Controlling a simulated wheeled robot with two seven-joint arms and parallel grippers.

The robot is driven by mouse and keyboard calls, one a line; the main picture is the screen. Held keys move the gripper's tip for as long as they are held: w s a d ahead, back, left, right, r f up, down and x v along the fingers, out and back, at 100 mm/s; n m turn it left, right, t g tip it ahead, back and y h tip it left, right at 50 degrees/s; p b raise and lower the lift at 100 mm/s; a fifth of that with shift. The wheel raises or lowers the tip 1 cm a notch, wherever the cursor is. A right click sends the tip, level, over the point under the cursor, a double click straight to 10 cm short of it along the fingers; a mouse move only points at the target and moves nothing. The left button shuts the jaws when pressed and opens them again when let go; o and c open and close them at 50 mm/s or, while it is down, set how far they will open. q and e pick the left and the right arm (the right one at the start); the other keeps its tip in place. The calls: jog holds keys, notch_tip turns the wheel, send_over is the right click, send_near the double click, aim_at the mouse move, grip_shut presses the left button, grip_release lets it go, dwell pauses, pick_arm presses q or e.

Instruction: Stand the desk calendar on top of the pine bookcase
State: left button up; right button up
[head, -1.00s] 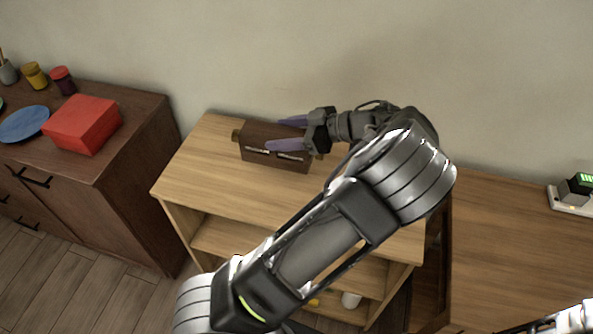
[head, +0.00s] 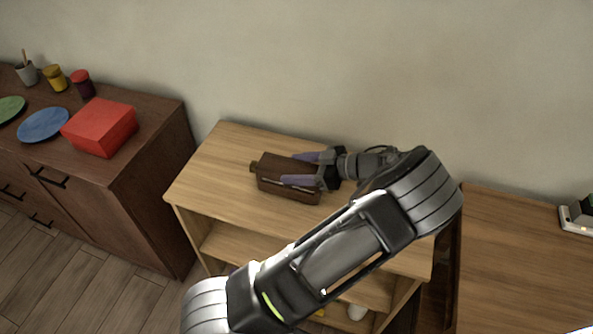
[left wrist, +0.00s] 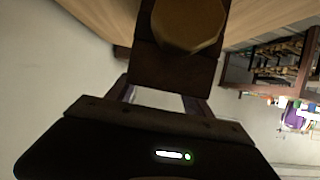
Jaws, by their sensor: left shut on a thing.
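The desk calendar (head: 287,190) is a dark brown block with a brass knob at its end. It shows over the top of the pine bookcase (head: 215,165), left of the middle. My left gripper (head: 298,168) reaches in from the right and is shut on it, one purple finger on each side. I cannot tell whether its base touches the bookcase top. In the left wrist view, the calendar (left wrist: 172,75) is close up and dark, with its octagonal knob (left wrist: 187,25). My right gripper is not in view.
A dark cabinet (head: 140,150) at the left holds a red box (head: 100,128), a blue plate (head: 43,125), a green plate (head: 10,109) and jars. A lower wooden surface (head: 520,260) lies at the right. The bookcase top around the calendar is clear. The wall is behind.

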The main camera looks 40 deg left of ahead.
pick_arm(q)
jog(key=shift+f, duration=0.75)
jog(key=o, duration=1.1)
jog(key=shift+f, duration=0.2)
jog(key=o, duration=0.5)
jog(key=shift+r, duration=0.1)
jog(key=shift+r, duration=0.1)
